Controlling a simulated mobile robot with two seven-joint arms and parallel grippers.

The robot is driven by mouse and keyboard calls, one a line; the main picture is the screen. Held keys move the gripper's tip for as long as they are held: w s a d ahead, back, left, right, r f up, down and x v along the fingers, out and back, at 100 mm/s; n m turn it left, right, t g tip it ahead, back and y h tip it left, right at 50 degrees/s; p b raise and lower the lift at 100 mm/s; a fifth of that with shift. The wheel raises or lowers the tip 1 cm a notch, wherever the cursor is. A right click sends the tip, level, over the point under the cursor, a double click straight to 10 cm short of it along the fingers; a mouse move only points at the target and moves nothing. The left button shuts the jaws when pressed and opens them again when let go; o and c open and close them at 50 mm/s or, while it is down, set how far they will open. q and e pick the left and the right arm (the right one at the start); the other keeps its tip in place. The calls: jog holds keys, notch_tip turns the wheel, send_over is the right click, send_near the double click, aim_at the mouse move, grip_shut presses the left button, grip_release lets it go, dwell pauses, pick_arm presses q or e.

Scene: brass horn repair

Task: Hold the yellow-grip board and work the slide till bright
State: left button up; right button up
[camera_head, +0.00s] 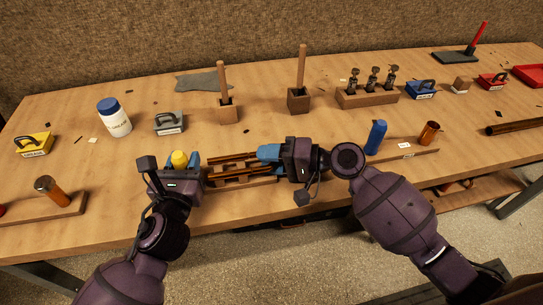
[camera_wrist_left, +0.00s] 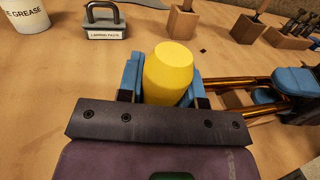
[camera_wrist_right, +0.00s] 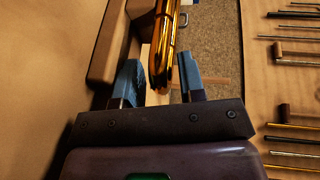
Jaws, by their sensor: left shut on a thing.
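The yellow grip (camera_head: 180,159) stands upright at the left end of its board near the table's front edge. My left gripper (camera_head: 178,168) is shut on it; the left wrist view shows the yellow grip (camera_wrist_left: 168,72) between the blue fingers. The brass slide tubes (camera_head: 238,170) run to the right from the grip, and show dull orange-brown in the left wrist view (camera_wrist_left: 262,108). My right gripper (camera_head: 268,153) is at their right end. In the right wrist view the brass slide (camera_wrist_right: 163,45) passes between its fingers (camera_wrist_right: 160,85), which stand apart with a visible gap on the right side.
Behind stand a grease jar (camera_head: 114,118), a grey-handled lapping paste block (camera_head: 169,123), a yellow block (camera_head: 34,144) and wooden stick holders (camera_head: 228,110). A board with a blue grip (camera_head: 376,137) lies close to the right of my right gripper; an orange grip (camera_head: 50,190) is at left.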

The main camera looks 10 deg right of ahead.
jog(key=shift+d, duration=0.15)
pick_arm(q)
jog(key=shift+a, duration=0.1)
pick_arm(e)
jog(key=v, duration=1.2)
jog(key=shift+r, duration=0.15)
pick_arm(q)
jog(key=o, duration=1)
